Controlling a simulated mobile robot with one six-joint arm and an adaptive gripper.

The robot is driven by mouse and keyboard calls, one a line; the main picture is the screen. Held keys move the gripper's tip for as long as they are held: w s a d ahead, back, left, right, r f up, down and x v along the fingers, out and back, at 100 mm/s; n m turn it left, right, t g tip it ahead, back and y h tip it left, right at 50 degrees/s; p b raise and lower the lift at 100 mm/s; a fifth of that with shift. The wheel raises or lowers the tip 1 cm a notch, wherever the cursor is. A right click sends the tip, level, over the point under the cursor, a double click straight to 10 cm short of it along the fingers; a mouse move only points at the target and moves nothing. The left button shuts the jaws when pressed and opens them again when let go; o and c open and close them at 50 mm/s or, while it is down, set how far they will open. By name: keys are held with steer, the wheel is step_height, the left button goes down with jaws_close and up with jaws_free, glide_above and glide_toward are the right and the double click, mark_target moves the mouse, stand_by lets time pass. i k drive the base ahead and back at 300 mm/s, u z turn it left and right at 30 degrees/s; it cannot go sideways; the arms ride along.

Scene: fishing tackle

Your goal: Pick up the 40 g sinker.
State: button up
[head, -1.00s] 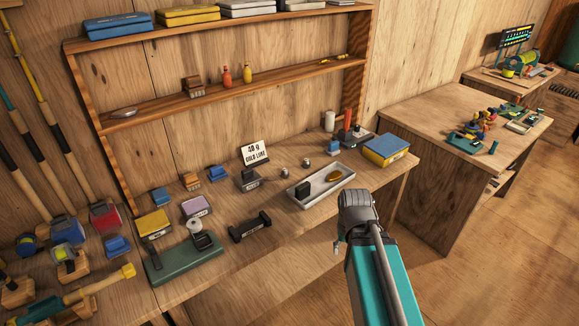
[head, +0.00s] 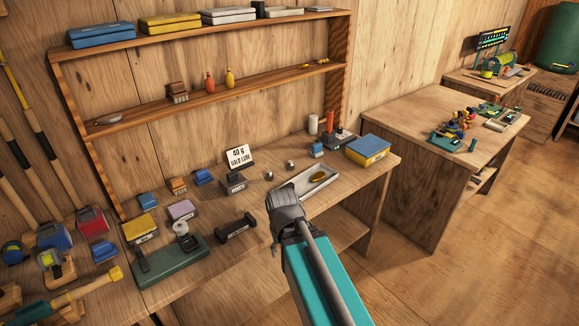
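Two small silver-grey round pieces, which look like sinkers, sit on the bench behind the pale tray: one sinker-like piece (head: 291,165) and another sinker-like piece (head: 269,175). I cannot read a weight on either. A sign (head: 239,157) reading "40 g gold lure" stands on a dark holder (head: 234,183). The pale tray (head: 331,188) holds a gold lure (head: 318,177). My gripper (head: 285,205) is seen from behind, in front of the tray's left part, which it hides. Its fingertips are hidden, so I cannot tell whether it is open.
A blue and yellow box (head: 368,151) stands at the bench's right end, beside an upright red rod (head: 330,123). A black dumbbell-shaped holder (head: 236,229) and a green stand (head: 165,262) lie left of my gripper. Small boxes crowd the bench's left part.

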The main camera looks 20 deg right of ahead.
mark_target(291, 165)
steer(key=u, duration=0.1)
steer(key=i, duration=1)
steer(key=z, duration=0.05)
